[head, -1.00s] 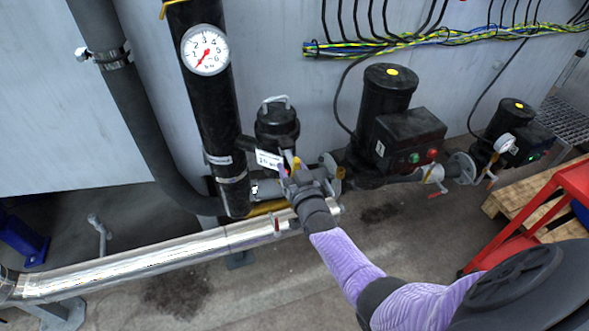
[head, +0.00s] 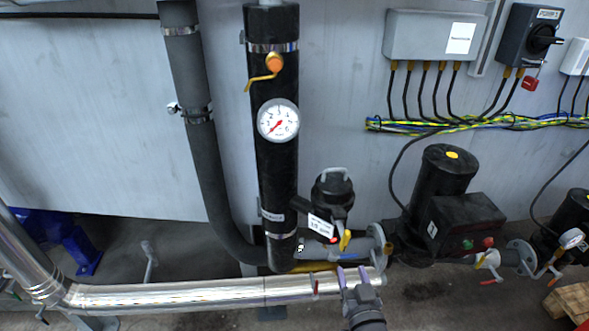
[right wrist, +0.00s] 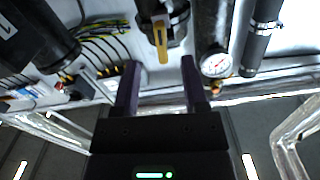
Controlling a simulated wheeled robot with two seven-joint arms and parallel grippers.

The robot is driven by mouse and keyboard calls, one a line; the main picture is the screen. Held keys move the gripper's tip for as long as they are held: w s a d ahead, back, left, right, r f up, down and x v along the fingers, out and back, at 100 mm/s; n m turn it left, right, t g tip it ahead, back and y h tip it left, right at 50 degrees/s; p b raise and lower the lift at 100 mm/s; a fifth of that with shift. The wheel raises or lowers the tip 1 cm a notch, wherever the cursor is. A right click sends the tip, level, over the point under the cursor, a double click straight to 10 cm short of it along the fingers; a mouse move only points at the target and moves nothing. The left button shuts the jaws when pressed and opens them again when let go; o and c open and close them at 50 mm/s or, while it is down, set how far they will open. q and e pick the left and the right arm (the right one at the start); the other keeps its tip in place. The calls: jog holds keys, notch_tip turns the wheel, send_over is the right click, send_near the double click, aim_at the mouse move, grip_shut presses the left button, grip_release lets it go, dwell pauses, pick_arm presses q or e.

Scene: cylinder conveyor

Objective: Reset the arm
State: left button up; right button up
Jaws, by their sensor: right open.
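My right gripper (head: 352,275) is at the lower middle of the head view, in front of the silver pipe and just below the valve with a yellow handle (head: 345,240). In the right wrist view its two purple-grey fingers (right wrist: 160,88) stand wide apart with nothing between them. The yellow handle (right wrist: 161,42) shows beyond the fingertips, apart from them. Only the gripper and wrist of my right arm show in the head view. My left gripper is in neither view.
A silver pipe (head: 180,295) runs along the bottom. A black pipe carries a pressure gauge (head: 278,120). A black pump (head: 445,190) stands to the right. A grey box (head: 435,35) with cables is on the wall. A wooden pallet (head: 570,302) is at the lower right.

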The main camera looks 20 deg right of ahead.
jog(key=s+a+f+n+g+y, duration=0.2)
jog(key=s+a+f+g, duration=0.15)
jog(key=s+f, duration=0.35)
jog(key=s+a+f+n+g+y, duration=0.15)
jog(key=s+f+g, duration=0.25)
jog(key=f, duration=0.5)
jog(key=s+a+f+n+g, duration=0.1)
jog(key=s+f+g, duration=0.3)
jog(key=s, duration=0.8)
jog(key=s+a+f+n+g, duration=0.2)
jog(key=s+f+g, duration=0.3)
jog(key=s, duration=0.8)
jog(key=shift+f, duration=0.35)
